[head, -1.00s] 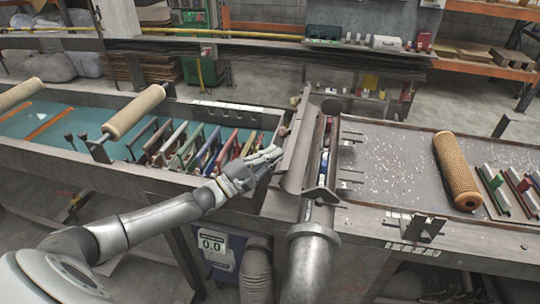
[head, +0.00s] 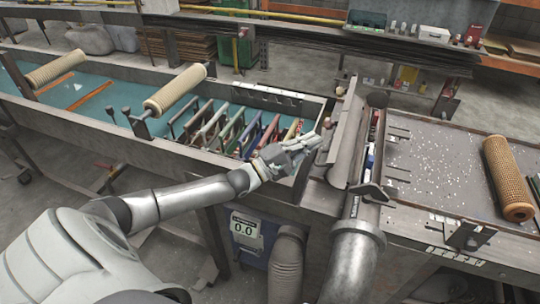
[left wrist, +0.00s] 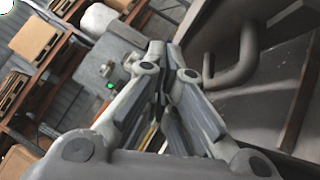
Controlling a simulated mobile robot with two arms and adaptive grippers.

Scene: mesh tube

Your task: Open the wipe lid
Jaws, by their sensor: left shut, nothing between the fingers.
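The wipe lid appears to be the long grey metal flap (head: 346,145) in the middle of the head view. It stands tilted along the left side of a narrow trough (head: 374,150). My left gripper (head: 316,142) is just left of the flap, above the right end of the teal-floored bin. Its fingers are shut with nothing between them; whether they touch the flap cannot be told. In the left wrist view the fingers (left wrist: 168,52) come together, with a curved grey bar (left wrist: 238,65) to their right. My right gripper is not in view.
The teal-floored bin (head: 95,100) on the left holds several coloured slats (head: 235,132) and mesh rollers (head: 175,89). A flat grey tray (head: 440,160) with another mesh roller (head: 508,178) lies right of the trough. A thick pipe (head: 352,262) stands below the trough.

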